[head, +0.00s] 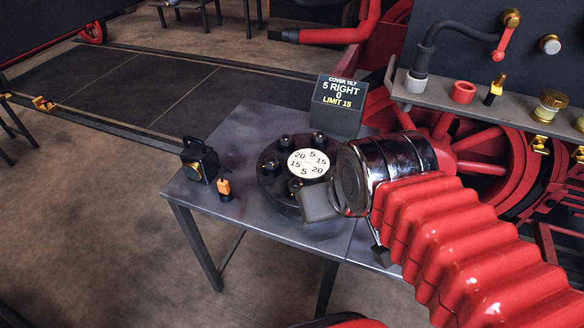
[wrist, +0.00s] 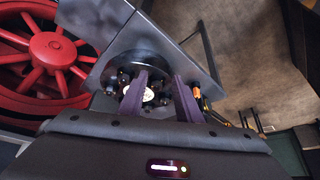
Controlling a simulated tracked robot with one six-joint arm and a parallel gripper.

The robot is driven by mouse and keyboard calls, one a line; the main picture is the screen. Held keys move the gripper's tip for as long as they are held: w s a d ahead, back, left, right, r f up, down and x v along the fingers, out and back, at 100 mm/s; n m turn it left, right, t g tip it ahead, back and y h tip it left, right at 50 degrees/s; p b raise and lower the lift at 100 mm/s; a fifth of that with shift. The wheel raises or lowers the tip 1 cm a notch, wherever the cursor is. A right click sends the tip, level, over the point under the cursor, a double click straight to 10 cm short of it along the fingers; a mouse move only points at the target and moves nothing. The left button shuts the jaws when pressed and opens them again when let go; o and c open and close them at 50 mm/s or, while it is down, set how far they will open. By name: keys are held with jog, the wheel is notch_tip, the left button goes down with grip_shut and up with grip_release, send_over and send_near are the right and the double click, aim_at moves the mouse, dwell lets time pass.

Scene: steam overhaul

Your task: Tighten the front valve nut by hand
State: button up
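A dark round valve cover (head: 267,187) lies on the metal table, with a white numbered disc (head: 307,163) at its middle and several dark nuts around it. The nut at its front (head: 295,186) is partly hidden by my gripper (head: 322,203), which is over the cover's front right edge. In the wrist view, the two purple fingers of my gripper (wrist: 160,76) are apart over the cover (wrist: 143,62), with nothing clearly held between them. The white disc (wrist: 148,95) shows beside the left finger. Whether a finger touches a nut cannot be told.
A sign (head: 340,95) behind the cover reads "COVER TILT, 5 RIGHT, 0, LIMIT 15". A black lamp (head: 200,160) and a small orange-topped item (head: 225,189) stand on the table's left. Red wheels and a shelf (head: 480,105) with fittings stand at right.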

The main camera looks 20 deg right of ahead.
jog(key=shift+w, duration=0.2)
jog(key=shift+o, duration=0.6)
jog(key=shift+o, duration=1.4)
jog(key=shift+w+r, duration=0.2)
jog(key=w+r+n+g, duration=0.2)
jog(key=w+n+g, duration=0.3)
jog(key=w+n, duration=0.7)
jog(key=shift+w+a+r+n+g, duration=0.2)
jog(key=shift+w+n+g, duration=0.15)
jog(key=shift+w, duration=2.45)
jog(key=shift+f, duration=0.1)
